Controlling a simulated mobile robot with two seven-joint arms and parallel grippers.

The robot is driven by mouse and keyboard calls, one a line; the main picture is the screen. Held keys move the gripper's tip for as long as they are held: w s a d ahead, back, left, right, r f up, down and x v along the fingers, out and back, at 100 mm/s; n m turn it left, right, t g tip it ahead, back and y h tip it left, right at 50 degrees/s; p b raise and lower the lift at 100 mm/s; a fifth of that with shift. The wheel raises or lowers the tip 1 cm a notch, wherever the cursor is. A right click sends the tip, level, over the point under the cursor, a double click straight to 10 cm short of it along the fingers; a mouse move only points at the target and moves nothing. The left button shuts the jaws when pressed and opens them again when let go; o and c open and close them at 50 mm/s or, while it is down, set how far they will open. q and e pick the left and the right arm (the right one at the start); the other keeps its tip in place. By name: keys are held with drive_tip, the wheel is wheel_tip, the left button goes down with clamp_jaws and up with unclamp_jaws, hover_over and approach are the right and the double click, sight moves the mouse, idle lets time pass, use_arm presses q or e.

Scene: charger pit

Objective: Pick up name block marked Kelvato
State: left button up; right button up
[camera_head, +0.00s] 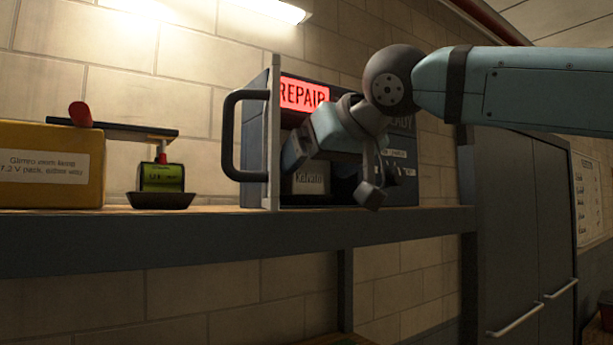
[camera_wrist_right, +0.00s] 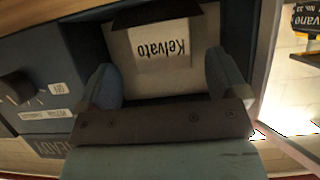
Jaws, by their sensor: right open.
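The name block marked Kelvato (camera_head: 308,181) is pale and sits in the bay of the dark cabinet under the red REPAIR sign. It also shows in the right wrist view (camera_wrist_right: 118,42), its label upside down. My right gripper (camera_head: 333,172) reaches into the bay from the right, with its fingers open. In the right wrist view, the gripper's fingers (camera_wrist_right: 164,85) stand on either side of the block's near part. I cannot tell whether they touch it. The gripper hides part of the block and bay in the head view. My left gripper is not in view.
The dark cabinet (camera_head: 255,135) stands on a shelf (camera_head: 200,240), with a pale upright panel and dark handle (camera_head: 231,135) at its left. Further left are a yellow box (camera_head: 60,185) and a green-display device (camera_head: 160,176) in a black tray. Tall dark lockers (camera_head: 520,220) stand right.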

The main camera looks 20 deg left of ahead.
sight(309, 169)
drive_tip(key=x, duration=0.3)
drive_tip(key=shift+w+a+p, duration=0.1)
drive_tip(key=shift+a+p, duration=0.25)
drive_tip(key=shift+a, duration=0.1)
drive_tip(key=shift+d, duration=0.15)
drive_tip(key=shift+c, duration=0.2)
drive_tip(key=shift+d, duration=0.1)
drive_tip(key=c, duration=1.2)
